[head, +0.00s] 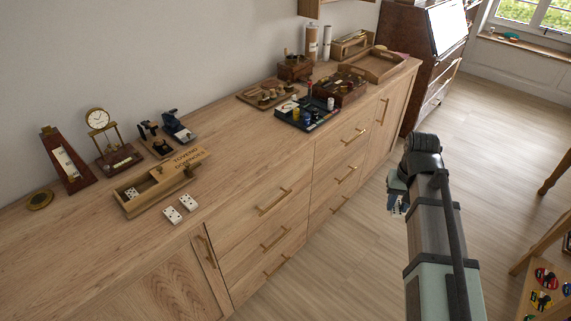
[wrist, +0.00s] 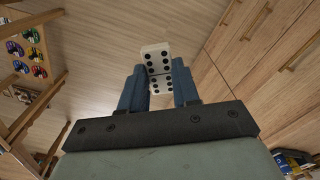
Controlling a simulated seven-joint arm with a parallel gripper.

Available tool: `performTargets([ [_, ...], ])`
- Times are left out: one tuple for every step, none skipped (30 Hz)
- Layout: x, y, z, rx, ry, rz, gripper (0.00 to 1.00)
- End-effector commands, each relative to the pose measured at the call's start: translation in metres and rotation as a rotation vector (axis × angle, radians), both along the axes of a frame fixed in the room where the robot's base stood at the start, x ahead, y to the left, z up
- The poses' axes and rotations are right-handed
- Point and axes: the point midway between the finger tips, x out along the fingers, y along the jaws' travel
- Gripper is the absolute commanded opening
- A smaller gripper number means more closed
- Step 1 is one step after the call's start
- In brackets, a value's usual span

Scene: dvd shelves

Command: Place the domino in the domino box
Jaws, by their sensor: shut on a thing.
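In the wrist view, my gripper (wrist: 159,88) is shut on a white domino (wrist: 155,57) with black pips, held between its two blue fingers. In the head view, my gripper (head: 398,204) is in front of the cabinet, over the floor, at the right. The domino box (head: 160,184) is a long wooden box on the cabinet top at the left, with its lettered lid slid partly back. A white domino lies inside its open end. Two more dominoes, a nearer one (head: 172,214) and a farther one (head: 188,202), lie on the wood in front of the box.
The cabinet top (head: 80,245) is clear at the front left. A clock (head: 110,140), a metronome (head: 66,160) and small dark devices stand behind the box. A dark game tray (head: 306,113) and a wooden chest (head: 340,88) stand farther right. A shelf with colored items (head: 545,290) is at lower right.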

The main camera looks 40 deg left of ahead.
Motion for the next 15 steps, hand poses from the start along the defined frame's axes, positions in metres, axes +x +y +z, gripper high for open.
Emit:
performTargets([
  [-0.006, 0.017, 0.001, 0.000, -0.001, 0.028, 0.02],
  [-0.010, 0.025, 0.002, 0.001, -0.001, 0.042, 0.02],
  [-0.015, 0.036, 0.003, 0.001, -0.002, 0.061, 0.02],
  [-0.019, 0.045, 0.003, 0.002, -0.003, 0.075, 0.02],
  [-0.023, 0.053, 0.004, 0.001, -0.003, 0.088, 0.02],
  [-0.028, 0.064, 0.005, 0.003, -0.003, 0.108, 0.02],
  [-0.032, 0.072, 0.005, 0.002, -0.003, 0.121, 0.02],
  [-0.037, 0.081, 0.006, 0.003, -0.004, 0.136, 0.02],
  [-0.043, 0.091, 0.007, 0.004, -0.005, 0.154, 0.02],
  [-0.047, 0.100, 0.007, 0.004, -0.005, 0.169, 0.02],
  [-0.052, 0.108, 0.008, 0.004, -0.006, 0.182, 0.02],
  [-0.058, 0.119, 0.009, 0.004, -0.006, 0.201, 0.02],
  [-0.063, 0.127, 0.009, 0.005, -0.006, 0.215, 0.02],
  [-0.068, 0.135, 0.010, 0.005, -0.006, 0.230, 0.02],
  [-0.075, 0.146, 0.011, 0.005, -0.007, 0.248, 0.02],
])
